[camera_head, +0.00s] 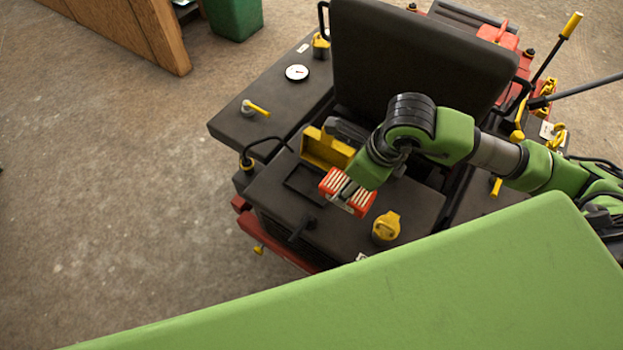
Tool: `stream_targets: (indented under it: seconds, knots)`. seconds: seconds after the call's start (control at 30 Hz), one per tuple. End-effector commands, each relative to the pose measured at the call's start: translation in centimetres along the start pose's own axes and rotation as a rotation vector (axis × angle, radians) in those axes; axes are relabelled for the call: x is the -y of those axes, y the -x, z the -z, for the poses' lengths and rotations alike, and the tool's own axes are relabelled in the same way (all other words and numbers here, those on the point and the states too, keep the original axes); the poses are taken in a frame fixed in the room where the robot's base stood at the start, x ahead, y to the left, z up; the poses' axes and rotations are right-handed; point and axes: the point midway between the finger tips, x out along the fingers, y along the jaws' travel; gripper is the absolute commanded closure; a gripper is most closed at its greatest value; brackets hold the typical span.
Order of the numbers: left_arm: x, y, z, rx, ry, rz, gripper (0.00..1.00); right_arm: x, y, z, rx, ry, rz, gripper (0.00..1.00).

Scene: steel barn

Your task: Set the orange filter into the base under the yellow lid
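The orange filter (334,182), a block with pale pleats, is in my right gripper (347,191), whose arm comes in from the right. The dark fingers are closed around its middle, and it appears tilted above the black deck. The yellow lid (322,150) stands raised on the deck, just behind and left of the filter. The base (303,184), a dark rectangular recess, lies in front of the lid, left of the filter. Its right part is partly covered from view by the filter. My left gripper is not in view.
A yellow cap (386,226) stands on the deck to the right, and a black lever (302,229) at the front. A dark seat (420,55) rises behind my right arm. A side panel (240,125) carries a gauge and yellow-handled valve. The floor at left is clear.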

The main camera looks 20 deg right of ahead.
Motion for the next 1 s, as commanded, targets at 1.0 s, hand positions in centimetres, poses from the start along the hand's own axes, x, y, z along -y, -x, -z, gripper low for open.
stream_targets:
  seconds: [1.0]
  knots:
    - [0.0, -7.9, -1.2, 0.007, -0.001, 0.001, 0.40, 3.8, -15.1, -8.4, -0.002, 0.002, -0.004, 0.79]
